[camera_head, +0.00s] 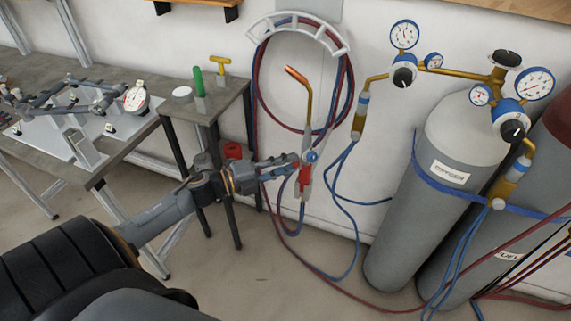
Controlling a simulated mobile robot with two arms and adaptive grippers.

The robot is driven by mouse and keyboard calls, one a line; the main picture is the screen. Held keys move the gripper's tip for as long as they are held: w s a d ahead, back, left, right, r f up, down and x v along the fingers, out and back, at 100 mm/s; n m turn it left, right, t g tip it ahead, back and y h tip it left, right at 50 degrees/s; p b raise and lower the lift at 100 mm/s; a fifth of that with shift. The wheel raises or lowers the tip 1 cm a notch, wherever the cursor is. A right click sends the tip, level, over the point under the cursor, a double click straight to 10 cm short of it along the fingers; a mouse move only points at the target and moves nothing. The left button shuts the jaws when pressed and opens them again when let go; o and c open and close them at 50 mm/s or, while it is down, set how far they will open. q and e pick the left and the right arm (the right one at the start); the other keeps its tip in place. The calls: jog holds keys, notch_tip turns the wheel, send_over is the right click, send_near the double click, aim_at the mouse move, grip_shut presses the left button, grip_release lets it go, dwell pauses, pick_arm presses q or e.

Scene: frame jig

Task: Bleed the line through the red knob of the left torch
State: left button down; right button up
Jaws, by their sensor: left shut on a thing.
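The torch (306,105) hangs upright in front of the wall, with a bent copper tip at its top. Its blue knob (312,156) shows on the right side of its body. Red shows on the body just below. My left gripper (296,166) reaches in from the left and is shut at the left side of the torch's valve body, on the red knob, which its fingers mostly hide. I cannot tell how far the knob is turned. My right gripper is not in view. No second torch shows.
Two gas cylinders (440,175) with gauges (404,35) stand at the right. Red and blue hoses (345,200) run to the torch and along the floor. A hose rack (300,22) is above. A small stand (222,100) and a jig table (75,165) are at the left.

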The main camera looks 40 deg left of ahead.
pick_arm(q)
jog(key=c, duration=1.1)
grip_release()
jog(key=v, duration=1.2)
